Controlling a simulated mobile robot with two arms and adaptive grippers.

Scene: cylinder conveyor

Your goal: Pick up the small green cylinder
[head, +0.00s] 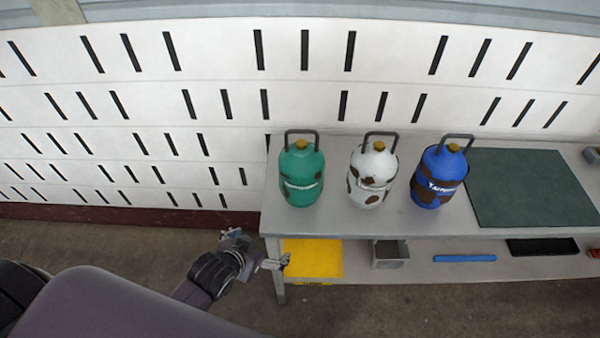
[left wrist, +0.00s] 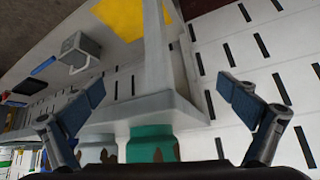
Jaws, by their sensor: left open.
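The green cylinder (head: 301,174), a gas-bottle shape with a dark handle and a brass-coloured cap, stands upright at the left end of the grey table (head: 350,222). Its lower part shows at the bottom of the left wrist view (left wrist: 150,143), partly cut off by my gripper's body. My left gripper (head: 258,249) is open and empty, off the table's front left corner and apart from the cylinder. Its two spread fingers (left wrist: 165,102) show in the left wrist view. My right gripper is not in view.
A white cylinder with brown patches (head: 372,174) and a blue one (head: 437,177) stand to the right of the green one. A dark green mat (head: 530,187) lies farther right. The lower shelf holds a yellow item (head: 313,258), a grey bin (head: 390,254) and a blue bar (head: 464,259).

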